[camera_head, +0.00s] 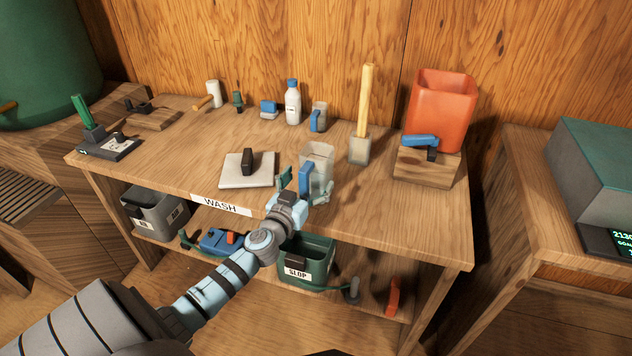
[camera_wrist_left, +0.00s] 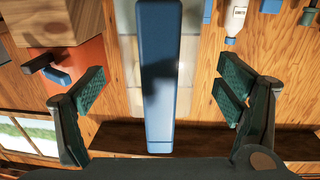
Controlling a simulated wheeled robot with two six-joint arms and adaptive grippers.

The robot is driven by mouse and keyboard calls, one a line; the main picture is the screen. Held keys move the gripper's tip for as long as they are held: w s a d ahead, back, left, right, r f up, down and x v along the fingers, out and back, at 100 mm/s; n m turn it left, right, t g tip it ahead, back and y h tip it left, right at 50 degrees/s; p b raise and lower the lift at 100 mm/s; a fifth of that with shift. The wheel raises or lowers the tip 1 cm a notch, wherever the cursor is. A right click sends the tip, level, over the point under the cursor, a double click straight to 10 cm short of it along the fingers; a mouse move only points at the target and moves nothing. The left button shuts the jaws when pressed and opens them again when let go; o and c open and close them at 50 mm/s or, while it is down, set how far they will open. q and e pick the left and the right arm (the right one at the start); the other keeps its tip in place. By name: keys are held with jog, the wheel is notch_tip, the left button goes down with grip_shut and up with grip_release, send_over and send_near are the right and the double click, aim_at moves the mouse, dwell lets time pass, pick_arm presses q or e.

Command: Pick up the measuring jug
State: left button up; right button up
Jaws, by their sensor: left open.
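A clear measuring jug (camera_head: 320,158) with a blue handle (camera_head: 305,179) stands upright near the front of the wash table, its handle facing me. My left gripper (camera_head: 305,188) is open at the handle, one finger on each side. In the left wrist view the blue handle (camera_wrist_left: 160,75) stands between the spread fingers of the left gripper (camera_wrist_left: 160,100), with visible gaps on both sides. The clear body shows only partly behind the handle. My right gripper is not in view.
A smaller clear jug with a blue handle (camera_head: 318,118) and a white bottle (camera_head: 293,104) stand behind. A wooden-handled tool in a block (camera_head: 360,148) is close on the right. A white board (camera_head: 240,180) lies left. An orange bin (camera_head: 442,105) stands at the back right.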

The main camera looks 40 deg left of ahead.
aim_at(311, 177)
pick_arm(q)
jog(key=x, duration=0.4)
jog(key=shift+w+f, duration=0.1)
jog(key=shift+w, duration=0.1)
jog(key=c, duration=1.6)
jog(key=shift+r+p, duration=7.05)
jog(key=shift+r, duration=3.05)
